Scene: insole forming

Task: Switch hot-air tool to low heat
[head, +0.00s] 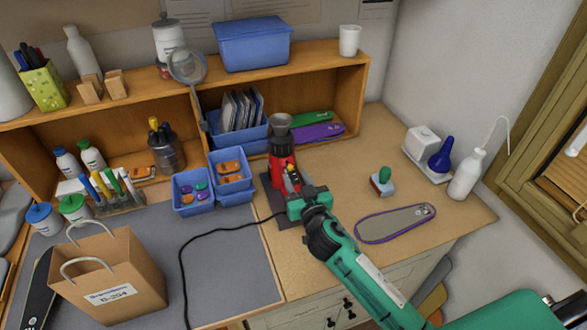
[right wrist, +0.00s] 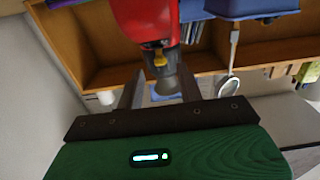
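The hot-air tool (head: 284,165) is red with a grey flared nozzle on top, upright on a dark base at the right of the grey mat. My right gripper (head: 294,188) is right in front of the tool's lower body. In the right wrist view its fingers (right wrist: 160,90) are apart, with the switch and nozzle seen in line with the gap. I cannot tell whether they touch the tool. My left gripper is not in view.
Blue bins (head: 230,168) with small parts stand left of the tool. A purple-edged insole (head: 396,222) and a green-handled stamp (head: 382,180) lie on the wooden top to the right. A black cable (head: 205,237) crosses the mat. A paper bag (head: 110,275) stands front left.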

